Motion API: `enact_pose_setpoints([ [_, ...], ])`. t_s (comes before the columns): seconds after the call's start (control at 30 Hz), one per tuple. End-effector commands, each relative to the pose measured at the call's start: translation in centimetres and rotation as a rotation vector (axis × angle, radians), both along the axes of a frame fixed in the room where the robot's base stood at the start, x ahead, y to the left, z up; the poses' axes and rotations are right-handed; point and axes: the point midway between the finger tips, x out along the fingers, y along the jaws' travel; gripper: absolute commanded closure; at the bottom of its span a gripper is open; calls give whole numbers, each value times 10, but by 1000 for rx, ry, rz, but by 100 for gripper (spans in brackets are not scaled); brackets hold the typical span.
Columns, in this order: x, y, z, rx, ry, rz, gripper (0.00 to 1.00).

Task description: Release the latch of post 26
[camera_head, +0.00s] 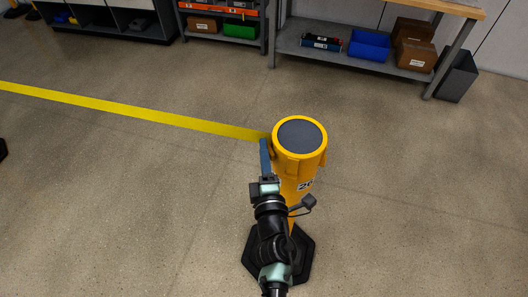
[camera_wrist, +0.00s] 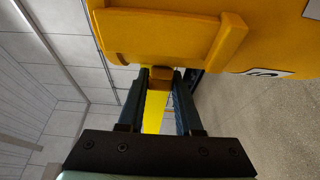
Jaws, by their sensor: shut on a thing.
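Post 26 (camera_head: 291,166) is a yellow post with a dark grey round top, standing upright on a black base. Its label reads 26 in the head view. In the wrist view the post's yellow side (camera_wrist: 268,40) fills the top, with a raised yellow housing (camera_wrist: 165,36) on it. My gripper (camera_head: 265,147) is at the post's left side, near its upper end. In the wrist view my gripper's (camera_wrist: 161,80) two fingers are shut on a small orange-brown latch piece (camera_wrist: 160,73) beside the housing. In the head view my finger hides the latch.
A yellow floor line (camera_head: 130,112) runs from the left edge to the post. A shelf with bins (camera_head: 240,30) is at the back. The floor around the post is clear.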

Motion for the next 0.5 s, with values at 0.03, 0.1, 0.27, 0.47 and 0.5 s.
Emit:
enact_pose_setpoints([
  [0.03, 0, 0, 0, 0, 0, 0, 100],
  [0.1, -1, 0, 0, 0, 0, 0, 100],
  [0.27, -14, -6, 1, 1, 3, -1, 100],
  [0.47, -19, -8, 0, 1, 1, 0, 100],
  [0.5, -19, -8, 0, 1, 1, -1, 100],
])
